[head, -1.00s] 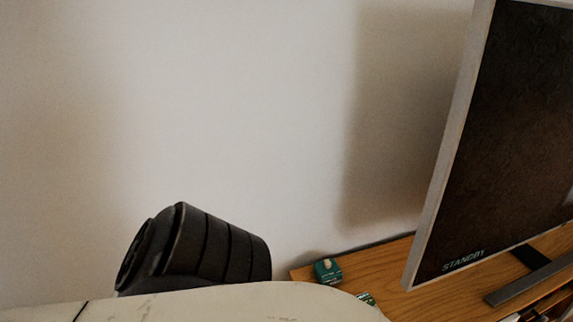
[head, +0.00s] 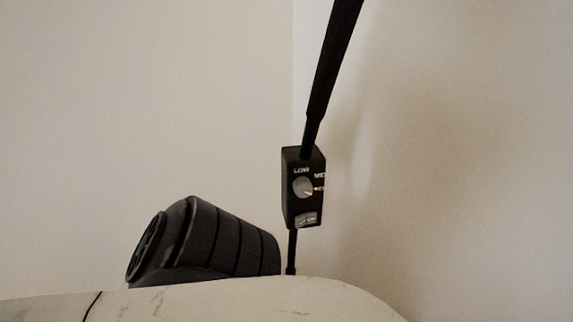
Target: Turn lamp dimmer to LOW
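The lamp dimmer is a small black box (head: 291,190) on the lamp's thin black pole, near the middle of the head view. Its front carries a round grey knob (head: 303,188). A white label that seems to read LOW is above the knob, and smaller labels at its right are too small to read surely. The knob's pointer seems to face right, toward one of those labels. A small light plate with unclear print sits below the knob. Neither gripper shows in the head view, and nothing touches the dimmer.
The lamp pole (head: 333,62) rises from the dimmer, leaning to the upper right. Its lower end goes out of sight behind my own pale and black parts at the bottom. Plain walls meet in a corner behind the pole.

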